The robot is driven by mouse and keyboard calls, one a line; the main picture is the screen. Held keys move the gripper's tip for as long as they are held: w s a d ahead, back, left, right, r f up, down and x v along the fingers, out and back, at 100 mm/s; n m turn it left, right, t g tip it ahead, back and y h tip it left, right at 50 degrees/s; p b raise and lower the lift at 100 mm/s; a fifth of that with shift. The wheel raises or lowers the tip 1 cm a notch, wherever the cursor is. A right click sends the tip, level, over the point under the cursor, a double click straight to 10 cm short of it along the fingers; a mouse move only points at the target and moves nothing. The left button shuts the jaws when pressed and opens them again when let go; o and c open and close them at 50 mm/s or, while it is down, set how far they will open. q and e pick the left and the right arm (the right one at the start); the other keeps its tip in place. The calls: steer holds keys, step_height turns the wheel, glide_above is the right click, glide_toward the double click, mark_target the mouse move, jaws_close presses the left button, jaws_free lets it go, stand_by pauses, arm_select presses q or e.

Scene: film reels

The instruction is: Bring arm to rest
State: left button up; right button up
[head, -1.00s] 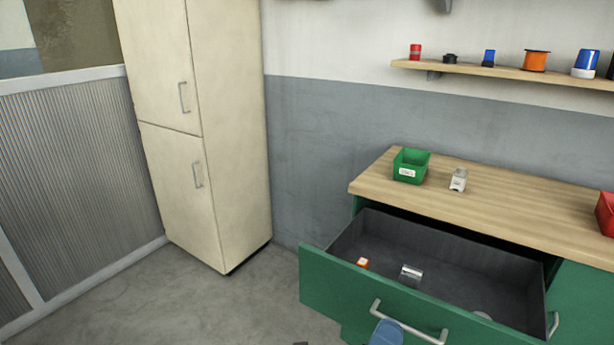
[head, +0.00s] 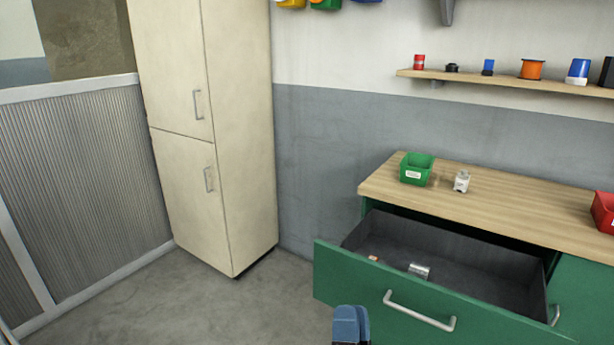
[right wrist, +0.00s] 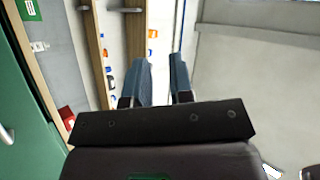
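My right gripper (head: 350,325) shows at the bottom edge of the head view, just in front of the open green drawer. Only its blue fingertips show there. In the right wrist view, my right gripper (right wrist: 158,72) has its two blue fingers apart with an empty gap between them, and it holds nothing. My left gripper is not in view.
The green drawer (head: 400,299) stands open with a metal cylinder (head: 419,270) and a small orange item (head: 373,257) inside. A green bin (head: 417,169) and a small whitish item (head: 462,181) stand on the wooden worktop (head: 520,212). Floor left of the drawer is clear.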

steer(key=s+d+f+n+g+y+b, duration=0.1)
steer(key=d+f+n+g+b, duration=0.2)
steer(key=f, duration=0.4)
steer(key=s+d+f+n+g+y, duration=0.2)
steer(key=d+f+n+g, duration=0.15)
steer(key=f+n, duration=0.2)
steer(key=s+d+f+n+g+y+b, duration=0.15)
steer(key=f+n+g, duration=0.25)
steer(key=f, duration=0.4)
arm_select(q)
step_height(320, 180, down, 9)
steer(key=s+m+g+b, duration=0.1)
steer(key=b, duration=0.5)
arm_select(e)
steer(key=s+d+f+n+g+h, duration=0.1)
steer(key=s+d+f+g+h, duration=0.4)
steer(key=s+d+f, duration=0.85)
arm_select(q)
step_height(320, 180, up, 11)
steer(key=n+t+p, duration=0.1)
steer(key=p, duration=1.3)
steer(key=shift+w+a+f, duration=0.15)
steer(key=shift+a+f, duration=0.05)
arm_select(e)
step_height(320, 180, up, 10)
steer(key=s+m, duration=0.1)
steer(key=s, duration=0.1)
steer(key=shift+a+r+y, duration=0.15)
steer(key=shift+a+y, duration=0.3)
